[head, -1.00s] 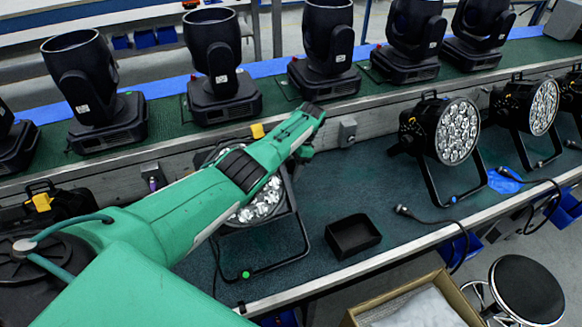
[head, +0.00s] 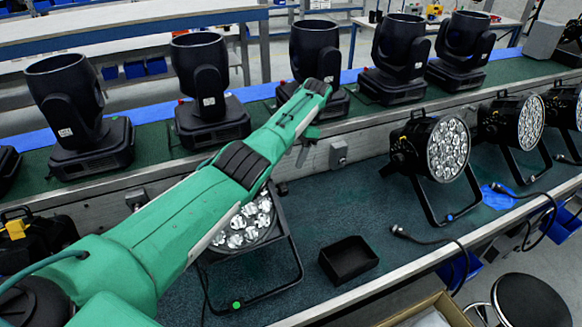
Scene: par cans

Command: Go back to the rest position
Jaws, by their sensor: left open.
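My left arm is green and reaches from the lower left up to the middle of the head view. My left gripper (head: 304,150) is at its far end, small and mostly hidden behind the arm; nothing shows held in it. It is above the back of the bench, near the grey box on the ledge. A par can (head: 240,228) with a lit-looking lens face sits partly behind and below my arm. My right gripper is not in view.
More par cans stand to the right, the nearest being a black one (head: 447,148). A small black tray (head: 349,260) lies on the green bench mat (head: 325,205). Moving-head lights, such as one (head: 210,85), line the shelf behind. A round stool (head: 530,300) stands in front.

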